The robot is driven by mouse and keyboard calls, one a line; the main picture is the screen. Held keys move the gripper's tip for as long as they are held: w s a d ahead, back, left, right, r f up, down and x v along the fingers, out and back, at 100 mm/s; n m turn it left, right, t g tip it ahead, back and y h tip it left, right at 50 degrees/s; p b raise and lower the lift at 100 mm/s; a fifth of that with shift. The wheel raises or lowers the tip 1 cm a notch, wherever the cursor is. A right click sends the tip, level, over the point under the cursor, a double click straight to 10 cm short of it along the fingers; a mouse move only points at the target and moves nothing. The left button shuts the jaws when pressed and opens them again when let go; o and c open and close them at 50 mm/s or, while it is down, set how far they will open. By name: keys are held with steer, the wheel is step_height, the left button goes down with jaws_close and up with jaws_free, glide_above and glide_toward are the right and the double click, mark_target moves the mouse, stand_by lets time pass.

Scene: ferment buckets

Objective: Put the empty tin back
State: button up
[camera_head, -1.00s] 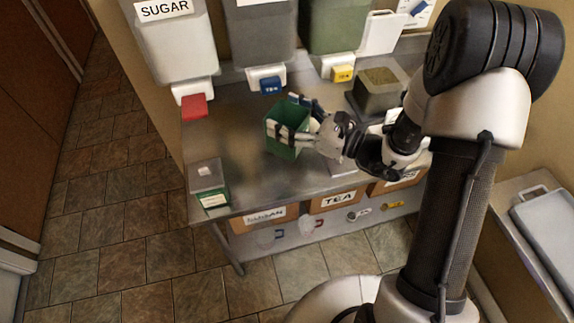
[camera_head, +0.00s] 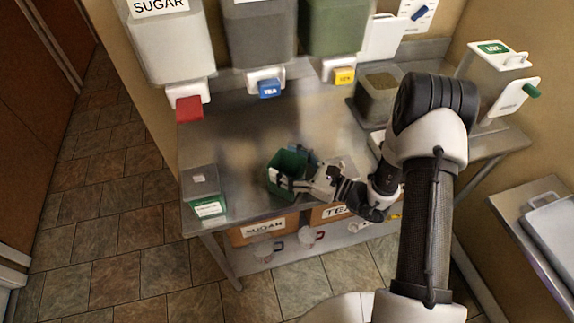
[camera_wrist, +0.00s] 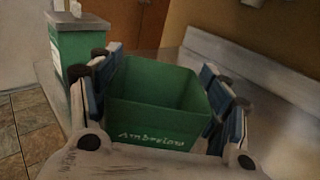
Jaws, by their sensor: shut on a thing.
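An open green tin (camera_head: 288,160) is in my gripper (camera_head: 293,172) over the front middle of the metal counter (camera_head: 235,150). In the wrist view the tin (camera_wrist: 158,115) shows an empty-looking inside and pale lettering, partly legible as "Ambrelow", on its near wall. The fingers of my gripper (camera_wrist: 165,95) are shut on its two sides. I cannot tell whether the tin's base touches the counter. A second green tin (camera_head: 208,208) with a pale label and greyish upper part stands at the counter's front left corner. It also shows in the wrist view (camera_wrist: 85,50).
A white SUGAR hopper (camera_head: 172,45), a grey hopper (camera_head: 258,40) and a green hopper (camera_head: 335,25) hang at the back, with spouts over the counter. A grey tub (camera_head: 380,97) stands at back right. Labelled boxes (camera_head: 262,230) sit below.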

steer(key=shift+r, duration=0.15)
steer(key=o, duration=1.1)
steer(key=shift+f, duration=0.25)
steer(key=o, duration=0.5)
steer(key=shift+r, duration=0.15)
